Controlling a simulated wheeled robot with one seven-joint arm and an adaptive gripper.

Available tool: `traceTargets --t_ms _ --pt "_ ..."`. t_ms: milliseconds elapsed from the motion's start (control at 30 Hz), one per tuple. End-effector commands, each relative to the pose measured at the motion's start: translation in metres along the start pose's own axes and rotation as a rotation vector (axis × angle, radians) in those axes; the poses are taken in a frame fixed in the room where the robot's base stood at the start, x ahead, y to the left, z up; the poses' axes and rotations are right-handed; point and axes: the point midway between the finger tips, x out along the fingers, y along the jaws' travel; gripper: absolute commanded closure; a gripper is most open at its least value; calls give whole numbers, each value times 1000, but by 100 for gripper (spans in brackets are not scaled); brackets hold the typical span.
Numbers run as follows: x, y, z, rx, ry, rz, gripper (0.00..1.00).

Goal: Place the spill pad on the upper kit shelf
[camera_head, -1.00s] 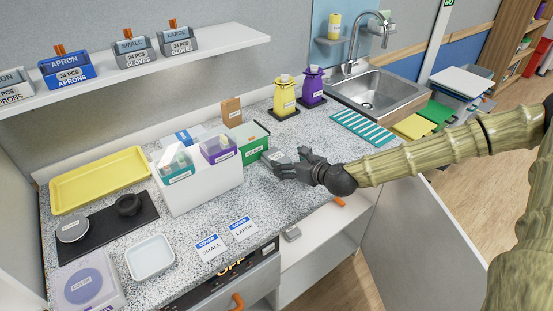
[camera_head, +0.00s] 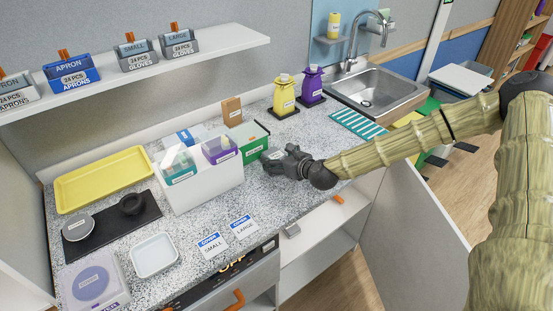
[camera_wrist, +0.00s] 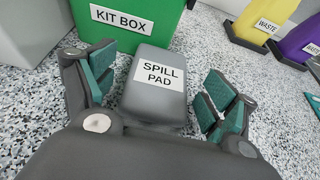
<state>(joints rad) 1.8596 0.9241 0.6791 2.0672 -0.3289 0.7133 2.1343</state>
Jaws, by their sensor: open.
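The grey spill pad (camera_wrist: 156,85), labelled SPILL PAD, lies on the speckled counter in the wrist view, in front of the green kit box (camera_wrist: 115,22). My gripper (camera_wrist: 160,95) is open, with its teal-padded fingers on either side of the pad. Gaps show between the fingers and the pad. In the head view, my gripper (camera_head: 278,160) is low over the counter beside the green kit box (camera_head: 250,143), and only a small grey part of the pad (camera_head: 275,154) shows. No shelf is labelled as the upper kit shelf.
Below the counter is an open cabinet with white shelves (camera_head: 315,258) and an open door (camera_head: 425,235). A white bin (camera_head: 205,190) stands left of the gripper. Yellow (camera_head: 284,97) and purple (camera_head: 312,87) bottles stand behind. A wall shelf (camera_head: 150,65) holds several apron and glove boxes.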

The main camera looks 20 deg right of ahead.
Motion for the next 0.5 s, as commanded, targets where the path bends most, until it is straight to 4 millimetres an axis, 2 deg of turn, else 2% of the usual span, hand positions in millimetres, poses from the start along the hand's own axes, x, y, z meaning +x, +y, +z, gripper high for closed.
traceTargets --t_ms 67,300,333,400,500 --pt "0 0 0 0 0 0 16" --pt "0 0 0 0 0 0 60" --pt "0 0 0 0 0 0 63" --pt "0 0 0 0 0 0 67" --pt "0 0 0 0 0 0 67"
